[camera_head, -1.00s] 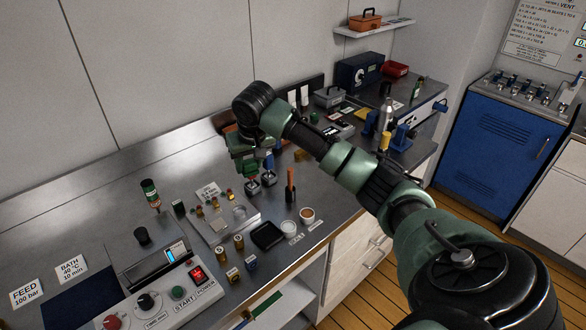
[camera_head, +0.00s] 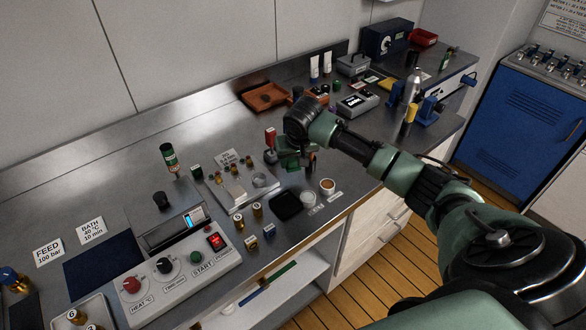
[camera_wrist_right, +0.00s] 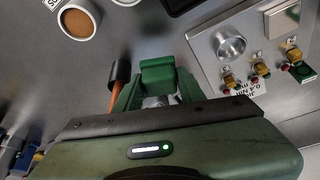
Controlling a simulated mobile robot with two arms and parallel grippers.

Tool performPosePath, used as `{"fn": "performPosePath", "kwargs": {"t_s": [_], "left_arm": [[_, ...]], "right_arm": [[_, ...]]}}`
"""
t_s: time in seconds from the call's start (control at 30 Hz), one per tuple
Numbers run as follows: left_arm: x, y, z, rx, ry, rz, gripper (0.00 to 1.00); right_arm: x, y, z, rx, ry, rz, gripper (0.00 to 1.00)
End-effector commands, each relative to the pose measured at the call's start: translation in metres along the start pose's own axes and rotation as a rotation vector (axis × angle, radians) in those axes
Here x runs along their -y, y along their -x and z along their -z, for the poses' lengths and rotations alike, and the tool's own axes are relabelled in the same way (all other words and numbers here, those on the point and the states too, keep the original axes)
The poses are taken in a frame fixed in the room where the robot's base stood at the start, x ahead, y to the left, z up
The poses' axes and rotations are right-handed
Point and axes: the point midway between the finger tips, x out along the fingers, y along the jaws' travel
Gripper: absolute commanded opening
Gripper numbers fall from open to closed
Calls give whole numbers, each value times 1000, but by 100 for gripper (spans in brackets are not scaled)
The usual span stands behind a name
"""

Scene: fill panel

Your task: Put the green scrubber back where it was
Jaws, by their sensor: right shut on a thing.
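My right gripper (camera_head: 296,158) is low over the bench, right of a red-topped piece (camera_head: 270,138) that stands upright in a small dark base. In the right wrist view, a green block (camera_wrist_right: 157,70) sits between the fingers of my right gripper (camera_wrist_right: 158,90); it looks like the green scrubber. The gripper is shut on it. A pale metallic part shows below the block. The scrubber's lower end and what is under it are hidden. An orange-handled tool with a black end (camera_wrist_right: 118,72) is close beside the fingers. My left gripper is not in view.
A metal plate with small fittings (camera_head: 232,190) lies left of the gripper. A black tray (camera_head: 286,204) and a cup of brown material (camera_head: 327,186) are in front. An orange tray (camera_head: 265,97) lies behind. Bare bench shows between the orange tray and the plate.

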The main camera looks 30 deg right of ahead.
Motion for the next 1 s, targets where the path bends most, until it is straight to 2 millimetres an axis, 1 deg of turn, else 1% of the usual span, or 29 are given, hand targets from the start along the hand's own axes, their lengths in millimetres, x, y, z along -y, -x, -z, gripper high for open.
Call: {"fn": "performPosePath", "kwargs": {"t_s": [0.03,0.13,0.3,0.4,0.8,0.83,0.87,0.9,1.0], "left_arm": [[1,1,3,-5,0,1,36],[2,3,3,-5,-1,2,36],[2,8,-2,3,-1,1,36],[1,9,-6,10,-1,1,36],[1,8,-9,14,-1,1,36],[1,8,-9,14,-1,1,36],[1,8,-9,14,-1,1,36],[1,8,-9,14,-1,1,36],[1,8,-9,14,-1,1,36]], "right_arm": [[0,-3,-1,1,0,0,1],[0,-11,-5,2,0,0,1],[0,-35,-15,3,0,-1,1],[0,-43,-18,1,1,0,1],[1,-48,-20,0,0,1,1],[0,-48,-20,-1,0,1,47],[0,-48,-20,-1,0,1,56],[0,-48,-20,-1,1,1,61],[0,-48,-20,-1,1,0,61]]}}
